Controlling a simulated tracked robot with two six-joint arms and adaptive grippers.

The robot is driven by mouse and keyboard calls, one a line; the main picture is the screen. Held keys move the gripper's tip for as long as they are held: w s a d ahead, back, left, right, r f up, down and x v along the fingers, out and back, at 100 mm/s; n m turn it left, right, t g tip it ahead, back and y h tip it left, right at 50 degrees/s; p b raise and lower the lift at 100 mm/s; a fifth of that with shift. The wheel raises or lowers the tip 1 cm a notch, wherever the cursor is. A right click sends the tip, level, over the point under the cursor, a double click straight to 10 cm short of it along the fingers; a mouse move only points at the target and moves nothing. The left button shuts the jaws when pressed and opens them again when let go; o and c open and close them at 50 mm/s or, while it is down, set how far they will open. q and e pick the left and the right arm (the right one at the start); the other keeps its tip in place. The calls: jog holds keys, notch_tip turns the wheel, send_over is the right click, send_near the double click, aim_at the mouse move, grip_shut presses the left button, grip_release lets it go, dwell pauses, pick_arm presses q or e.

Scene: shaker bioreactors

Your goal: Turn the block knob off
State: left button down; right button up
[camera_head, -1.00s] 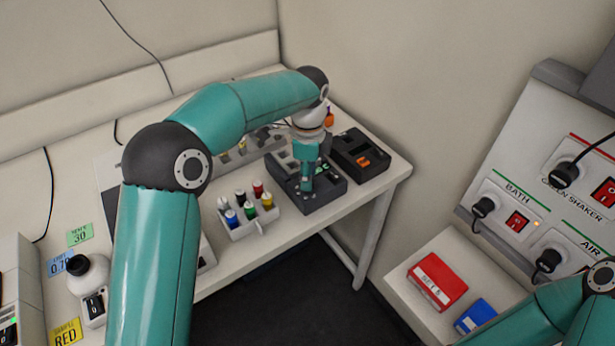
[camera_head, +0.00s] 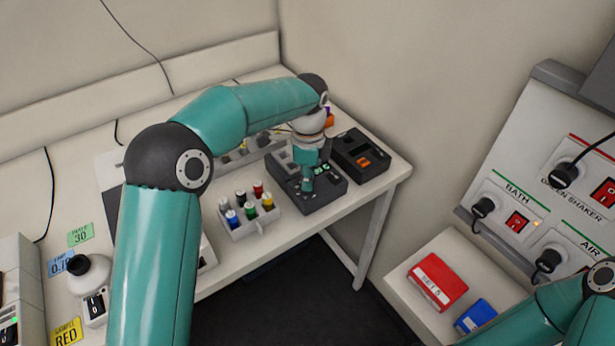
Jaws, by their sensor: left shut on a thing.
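A dark grey block unit (camera_head: 330,195) with a small green display sits on the white bench toward its right end. My left gripper (camera_head: 308,184) points down onto the front of this unit, and its fingers are shut on the block knob. The knob itself is hidden by the fingers, so I cannot tell which way it is turned. My right arm shows only at the lower right corner; its gripper is out of view.
A second dark unit (camera_head: 362,158) with an orange display stands close to the right. A white rack (camera_head: 248,222) of several coloured-cap bottles stands to the left. A wall panel (camera_head: 525,190) with plugs and red switches is at right, above red (camera_head: 437,283) and blue boxes.

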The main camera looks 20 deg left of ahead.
pick_arm(q)
jog(key=shift+n, duration=0.3)
jog(key=n, duration=0.3)
jog(key=shift+w+r, duration=0.1)
jog(key=n, duration=0.3)
jog(key=shift+n+p, duration=0.3)
jog(key=shift+p, duration=0.05)
jog(key=n, duration=0.3)
jog(key=shift+n, duration=0.4)
jog(key=n, duration=0.3)
jog(key=shift+w+n, duration=0.1)
jog(key=shift+n, duration=0.2)
jog(key=n, duration=0.6)
jog(key=shift+r+b, duration=0.1)
jog(key=shift+b, duration=0.2)
jog(key=n, duration=0.6)
jog(key=shift+b, duration=0.3)
jog(key=shift+n, duration=0.3)
